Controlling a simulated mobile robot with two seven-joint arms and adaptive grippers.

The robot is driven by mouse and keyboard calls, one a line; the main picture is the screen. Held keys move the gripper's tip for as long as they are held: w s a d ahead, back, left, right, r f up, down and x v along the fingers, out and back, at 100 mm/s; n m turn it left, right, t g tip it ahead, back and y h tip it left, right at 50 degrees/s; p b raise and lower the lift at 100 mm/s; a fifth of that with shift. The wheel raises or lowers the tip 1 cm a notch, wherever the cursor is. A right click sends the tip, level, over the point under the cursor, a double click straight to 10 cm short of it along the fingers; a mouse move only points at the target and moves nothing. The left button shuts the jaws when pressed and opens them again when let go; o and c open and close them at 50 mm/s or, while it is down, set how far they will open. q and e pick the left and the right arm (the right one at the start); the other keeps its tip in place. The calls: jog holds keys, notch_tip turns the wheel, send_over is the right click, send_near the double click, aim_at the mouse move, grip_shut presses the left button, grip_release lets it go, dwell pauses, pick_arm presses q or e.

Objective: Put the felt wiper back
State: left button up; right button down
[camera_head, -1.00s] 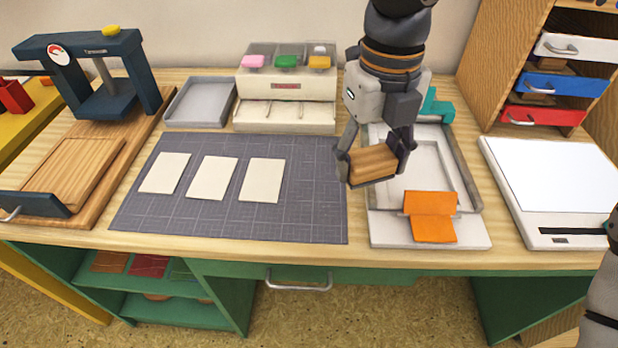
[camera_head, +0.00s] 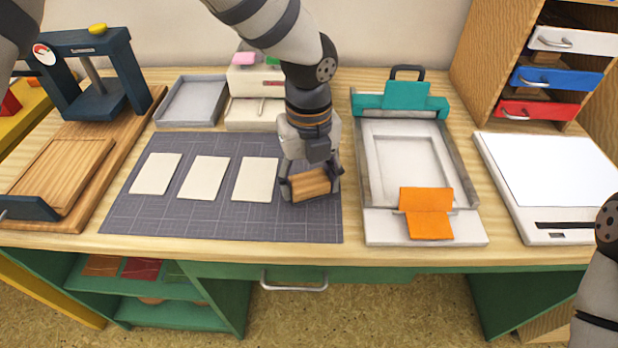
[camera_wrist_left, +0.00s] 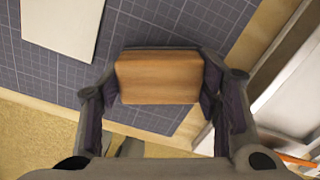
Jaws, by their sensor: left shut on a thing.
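The felt wiper appears to be the wooden block (camera_head: 311,183) held in my left gripper (camera_head: 311,186), over the right end of the grey cutting mat (camera_head: 215,222). The left wrist view shows the block's plain wooden top (camera_wrist_left: 158,77) between both fingers of the left gripper (camera_wrist_left: 160,85), which are shut on its short sides. Its underside is hidden, so I cannot tell whether felt is there or how far it is above the mat. My right gripper is out of view; only part of my right arm shows at the right edge.
Several cream cards (camera_head: 203,178) lie on the mat. A grey tray (camera_head: 190,101) and a stamp-pad box (camera_head: 255,112) stand behind it. Right of the mat is a framed press bed with a teal bar (camera_head: 402,100) and an orange flap (camera_head: 427,212). A white board (camera_head: 560,178) lies further right.

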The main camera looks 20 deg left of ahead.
aim_at(309, 179)
pick_arm(q)
jog(key=o, duration=1.1)
jog(key=shift+f, duration=0.1)
notch_tip(309, 179, up, 12)
jog(key=shift+r+p, duration=0.2)
jog(key=shift+p, duration=0.25)
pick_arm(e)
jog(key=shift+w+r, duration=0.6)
